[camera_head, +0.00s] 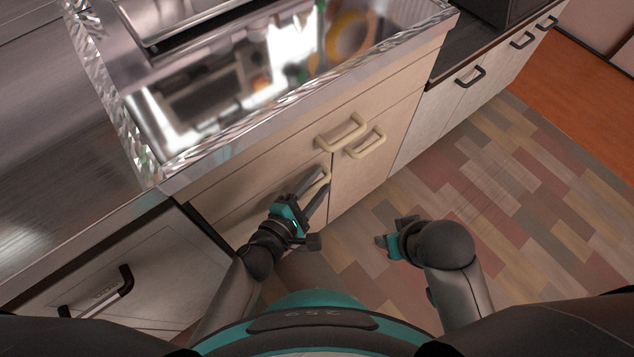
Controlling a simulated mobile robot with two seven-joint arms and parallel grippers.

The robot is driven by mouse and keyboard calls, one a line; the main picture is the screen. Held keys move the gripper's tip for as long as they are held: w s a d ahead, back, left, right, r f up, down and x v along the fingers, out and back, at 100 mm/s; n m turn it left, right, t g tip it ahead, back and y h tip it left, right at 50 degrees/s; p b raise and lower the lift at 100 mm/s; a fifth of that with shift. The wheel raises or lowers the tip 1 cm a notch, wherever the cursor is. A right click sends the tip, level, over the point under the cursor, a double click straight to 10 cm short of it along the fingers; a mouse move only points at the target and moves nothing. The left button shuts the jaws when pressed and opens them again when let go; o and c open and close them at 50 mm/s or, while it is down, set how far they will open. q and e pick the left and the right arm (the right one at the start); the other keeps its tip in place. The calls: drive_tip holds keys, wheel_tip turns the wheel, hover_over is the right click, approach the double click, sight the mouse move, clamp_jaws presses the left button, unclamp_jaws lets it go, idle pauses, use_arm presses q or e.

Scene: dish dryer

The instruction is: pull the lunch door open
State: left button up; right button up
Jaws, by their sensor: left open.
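A beige sink cabinet has a left door (255,210) and a right door (375,165) side by side, and both look shut. No label shows which is the lunch door. The left door's pale handle (326,177) is partly hidden by my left gripper (316,185). That gripper is open with its fingers at this handle; whether they touch it or straddle it I cannot tell. The right door has a pale handle (365,142). My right gripper (385,244) is over the floor, apart from the cabinet, and its jaws are too unclear to judge.
A larger pale handle (341,132) sits just above the doors. The shiny metal sink (230,80) is on top. A grey cabinet with a black handle (100,293) is at lower left. Grey doors with black handles (470,76) continue right. The patchwork floor (500,190) is clear.

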use_arm(q)
drive_tip(key=c, duration=0.7)
clamp_jaws()
drive_tip(key=shift+s+f, duration=0.15)
idle(0.6)
